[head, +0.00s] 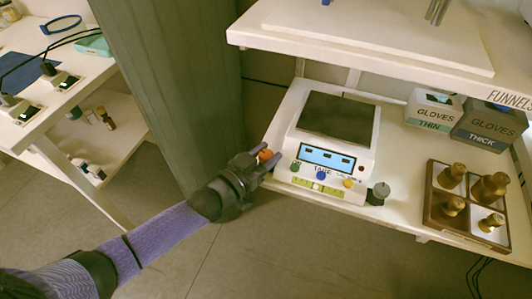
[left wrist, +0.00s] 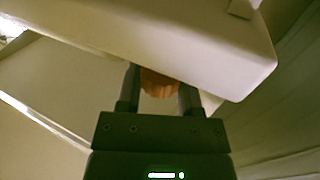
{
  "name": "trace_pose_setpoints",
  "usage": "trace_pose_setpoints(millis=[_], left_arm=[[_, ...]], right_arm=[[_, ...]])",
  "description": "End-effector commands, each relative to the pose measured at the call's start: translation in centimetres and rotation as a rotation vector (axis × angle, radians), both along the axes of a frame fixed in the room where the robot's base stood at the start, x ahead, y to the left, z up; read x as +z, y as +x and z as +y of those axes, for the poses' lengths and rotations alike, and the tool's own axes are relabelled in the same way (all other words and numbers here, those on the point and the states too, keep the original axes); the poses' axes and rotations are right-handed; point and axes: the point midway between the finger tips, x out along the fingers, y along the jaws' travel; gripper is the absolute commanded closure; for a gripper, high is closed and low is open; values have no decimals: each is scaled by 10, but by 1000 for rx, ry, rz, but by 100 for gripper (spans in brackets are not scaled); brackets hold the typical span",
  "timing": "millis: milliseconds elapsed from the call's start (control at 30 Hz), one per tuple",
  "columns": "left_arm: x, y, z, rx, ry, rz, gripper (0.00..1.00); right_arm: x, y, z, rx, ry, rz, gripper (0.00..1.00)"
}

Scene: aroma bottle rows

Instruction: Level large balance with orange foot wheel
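The large balance (head: 331,146) is a white box with a dark square pan, a blue display and several coloured buttons, standing on the white bench. A level strip (head: 318,187) is on its front, but its bubble is too small to read. The orange foot wheel (head: 265,155) is at its front left corner, partly hidden by my left gripper (head: 268,163). In the left wrist view, the orange wheel (left wrist: 158,84) sits between the two fingers and fills nearly all the gap; whether they press on it is unclear. A grey foot wheel (head: 378,193) is at the front right. My right gripper is not in view.
A shelf (head: 365,55) overhangs the back of the bench. Glove boxes (head: 432,110) (head: 487,127) and a wooden tray (head: 430,215) of brass weights stand to the right. A grey-green column (head: 175,85) stands just left of the bench. The floor in front is clear.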

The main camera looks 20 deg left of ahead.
Motion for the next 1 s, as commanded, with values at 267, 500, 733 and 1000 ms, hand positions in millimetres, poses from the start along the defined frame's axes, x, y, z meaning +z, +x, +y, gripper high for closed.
trace_pose_setpoints(millis=[267,500,733,1000], left_arm=[[2,0,0,18,-2,-2,100],[7,1,-1,241,-11,-2,100],[2,0,0,384,-3,-1,100],[0,0,0,393,1,0,100]], right_arm=[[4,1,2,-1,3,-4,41],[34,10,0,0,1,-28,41],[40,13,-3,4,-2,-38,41],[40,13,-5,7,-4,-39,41]])
